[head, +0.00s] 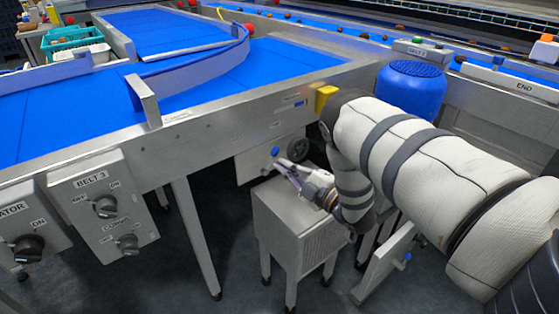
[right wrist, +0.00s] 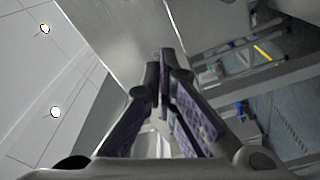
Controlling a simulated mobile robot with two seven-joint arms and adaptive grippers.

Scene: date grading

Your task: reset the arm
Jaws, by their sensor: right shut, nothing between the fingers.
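My right arm comes in from the right in the head view, wrapped in a pale padded cover with dark straps. My right gripper (head: 279,160) is below the conveyor frame, above and beside a small grey metal cabinet. Its fingers are shut and nothing shows between them. In the right wrist view the two purple-lined fingers (right wrist: 160,62) come together at their tips. A grey metal surface lies beyond them, and I cannot tell if they touch it. My left gripper is not in view.
A blue conveyor belt (head: 70,110) in a steel frame (head: 230,118) runs above the gripper. Switch boxes, including the BELT 3 box (head: 103,206), hang at the left. The grey cabinet (head: 290,222) stands below. A blue drum (head: 411,90) is behind my arm.

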